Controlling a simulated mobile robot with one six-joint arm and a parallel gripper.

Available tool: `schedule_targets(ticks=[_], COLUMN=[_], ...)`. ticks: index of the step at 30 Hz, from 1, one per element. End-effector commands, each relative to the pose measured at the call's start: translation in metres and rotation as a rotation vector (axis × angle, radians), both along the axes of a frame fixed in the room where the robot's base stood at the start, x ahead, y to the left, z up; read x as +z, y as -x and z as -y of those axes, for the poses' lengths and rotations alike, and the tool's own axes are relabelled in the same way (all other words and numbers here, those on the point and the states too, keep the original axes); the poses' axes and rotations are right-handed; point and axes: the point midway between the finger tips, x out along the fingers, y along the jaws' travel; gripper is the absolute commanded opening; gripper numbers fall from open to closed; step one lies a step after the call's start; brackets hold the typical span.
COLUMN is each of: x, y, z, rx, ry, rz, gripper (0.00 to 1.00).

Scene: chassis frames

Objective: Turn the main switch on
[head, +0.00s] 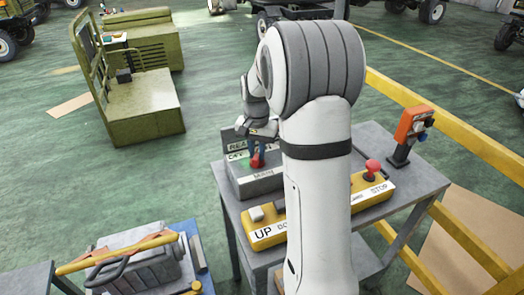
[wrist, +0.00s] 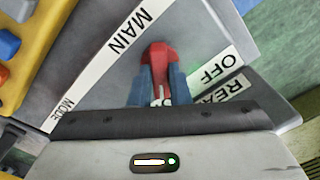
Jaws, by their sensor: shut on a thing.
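The main switch is a red handle (head: 257,161) on a grey control box (head: 272,183) on the table. In the wrist view the red handle (wrist: 157,56) stands between the blue fingertips of my gripper (wrist: 162,86), which is shut on it. The MAIN label (wrist: 127,32) lies to the handle's left and the OFF label (wrist: 216,68) to its right. Lettering between the fingers is mostly hidden. In the head view my gripper (head: 258,146) reaches down onto the handle from above. The handle's exact setting is hard to tell.
A yellow box (head: 262,235) with a red mushroom button (head: 373,168) lies in front of the grey box, partly behind my arm. An orange device (head: 410,124) stands at the table's (head: 425,178) back right. Yellow rails (head: 455,226) run along the right. Green floor lies to the left.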

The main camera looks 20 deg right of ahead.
Motion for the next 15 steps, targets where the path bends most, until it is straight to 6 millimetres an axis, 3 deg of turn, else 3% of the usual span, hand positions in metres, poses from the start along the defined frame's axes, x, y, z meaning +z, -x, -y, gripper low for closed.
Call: schedule_targets(ticks=[15], x=[0.0036], y=[-0.0035], z=[0.0023], rx=[-0.135], ry=[0.004], rz=[0.015], gripper=[0.0])
